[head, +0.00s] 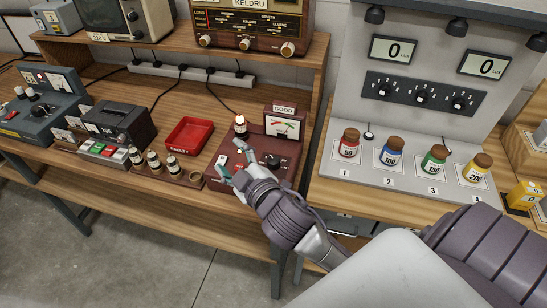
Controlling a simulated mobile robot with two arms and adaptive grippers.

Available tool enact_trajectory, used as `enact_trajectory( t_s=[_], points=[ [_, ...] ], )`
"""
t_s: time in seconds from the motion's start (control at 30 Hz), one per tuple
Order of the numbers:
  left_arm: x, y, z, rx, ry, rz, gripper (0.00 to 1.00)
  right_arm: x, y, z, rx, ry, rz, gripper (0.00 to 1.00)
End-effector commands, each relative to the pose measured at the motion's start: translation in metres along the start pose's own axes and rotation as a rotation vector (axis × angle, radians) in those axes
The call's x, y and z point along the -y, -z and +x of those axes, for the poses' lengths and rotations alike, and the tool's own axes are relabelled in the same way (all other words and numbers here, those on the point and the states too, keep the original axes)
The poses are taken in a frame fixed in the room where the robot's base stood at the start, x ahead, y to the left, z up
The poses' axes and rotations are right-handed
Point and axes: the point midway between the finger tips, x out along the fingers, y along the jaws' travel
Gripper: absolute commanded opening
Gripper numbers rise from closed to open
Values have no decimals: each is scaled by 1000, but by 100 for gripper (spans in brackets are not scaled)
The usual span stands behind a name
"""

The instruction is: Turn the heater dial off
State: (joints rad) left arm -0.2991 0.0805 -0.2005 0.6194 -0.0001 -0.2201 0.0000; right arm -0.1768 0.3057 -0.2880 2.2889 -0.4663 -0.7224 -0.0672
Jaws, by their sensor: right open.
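A dark red tube tester (283,177) stands on the wooden bench. Its meter (285,128) has a "GOOD" sign above it. A vacuum tube (240,126) stands upright at its back left. A black dial (272,160) sits on its top panel, right of my gripper; its label and pointer setting are too small to read. My right gripper (231,160) is open and empty over the left part of the tester panel, beside small red and white controls. It partly covers the panel. I cannot tell whether it touches. My left gripper is out of view.
Left of the tester are a red tray (188,137), several tubes in a wooden rack (170,178) and a black device (118,126). A radio (250,25) stands on the shelf above. At right, a grey panel (410,130) holds several coloured jars.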

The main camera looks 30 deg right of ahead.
Motion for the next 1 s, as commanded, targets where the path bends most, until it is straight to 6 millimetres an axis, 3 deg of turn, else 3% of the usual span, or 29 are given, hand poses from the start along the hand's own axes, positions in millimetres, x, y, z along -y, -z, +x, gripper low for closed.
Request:
enact_trajectory(
  t_s=[0.03,0.1,0.2,0.3,0.4,0.47,0.53,0.63,0.73,0.8,0.87,0.9,1.0],
  points=[
    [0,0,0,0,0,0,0,-14,36,11,-144,-55,-95,63],
    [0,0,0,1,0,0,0,-26,89,17,-366,-127,-250,63],
    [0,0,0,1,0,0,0,-24,159,8,-695,-205,-515,63],
    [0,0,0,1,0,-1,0,-1,204,-10,-1005,-238,-809,63],
    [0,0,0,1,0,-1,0,34,217,-25,-1284,-213,-1130,63],
    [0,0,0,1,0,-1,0,53,208,-29,-1430,-164,-1333,63],
    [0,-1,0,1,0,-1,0,70,183,-27,-1576,-66,-1576,63],
    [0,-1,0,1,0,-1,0,71,128,-12,-1720,159,-1919,63],
    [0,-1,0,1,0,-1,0,41,64,8,-1770,487,-2218,63],
    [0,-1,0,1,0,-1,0,5,24,20,-1745,747,-2370,63],
    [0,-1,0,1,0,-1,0,-29,-2,24,-1699,963,-2454,63],
    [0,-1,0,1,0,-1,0,-50,-16,26,1617,-1061,2419,63],
    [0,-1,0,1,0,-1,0,-92,-39,23,1457,-1242,2334,63]
  ],
)
